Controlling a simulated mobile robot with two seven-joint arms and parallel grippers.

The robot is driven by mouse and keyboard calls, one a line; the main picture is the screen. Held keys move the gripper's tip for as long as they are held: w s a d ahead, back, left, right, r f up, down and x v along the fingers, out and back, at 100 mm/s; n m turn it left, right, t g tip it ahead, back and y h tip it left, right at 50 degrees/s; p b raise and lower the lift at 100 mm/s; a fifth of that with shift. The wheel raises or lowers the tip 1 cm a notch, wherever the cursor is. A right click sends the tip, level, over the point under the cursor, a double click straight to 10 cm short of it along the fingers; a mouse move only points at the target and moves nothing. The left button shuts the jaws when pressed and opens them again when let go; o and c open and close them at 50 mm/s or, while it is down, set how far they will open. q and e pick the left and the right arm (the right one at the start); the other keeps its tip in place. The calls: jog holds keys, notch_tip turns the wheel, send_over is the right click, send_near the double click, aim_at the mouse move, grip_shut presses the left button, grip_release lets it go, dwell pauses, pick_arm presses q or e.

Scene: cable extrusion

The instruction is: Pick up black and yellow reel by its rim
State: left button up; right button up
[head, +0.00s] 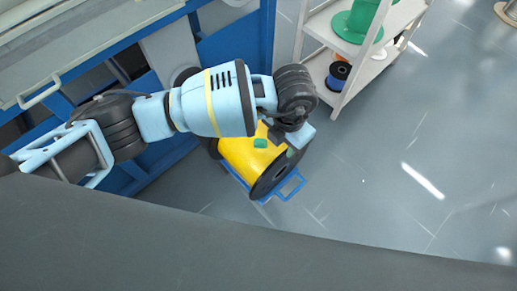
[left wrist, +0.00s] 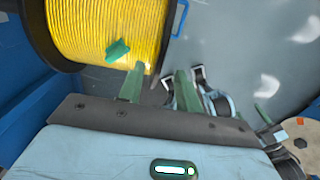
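The black and yellow reel (head: 240,158) lies on its side on a low blue frame, with yellow cable wound between two black flanges. In the left wrist view the yellow winding (left wrist: 95,25) fills the upper left, with a small green piece on it. My left gripper (head: 288,147) is over the reel's right-hand flange. In the left wrist view its two green fingers (left wrist: 160,88) are apart. The flange rim shows dark near the gap between them; I cannot tell whether they touch it.
The blue frame (head: 291,188) sticks out under the reel. A blue cabinet (head: 228,42) stands at the left. A white shelf (head: 345,97) at the top holds a green spool (head: 355,22) and a black and blue spool (head: 338,74).

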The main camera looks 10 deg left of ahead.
aim_at(284, 153)
pick_arm(q)
jog(key=shift+w+d+f+b, duration=0.15)
jog(key=shift+f+b, duration=0.3)
jog(key=shift+f, duration=2.15)
grip_shut()
jog(key=shift+r, duration=0.1)
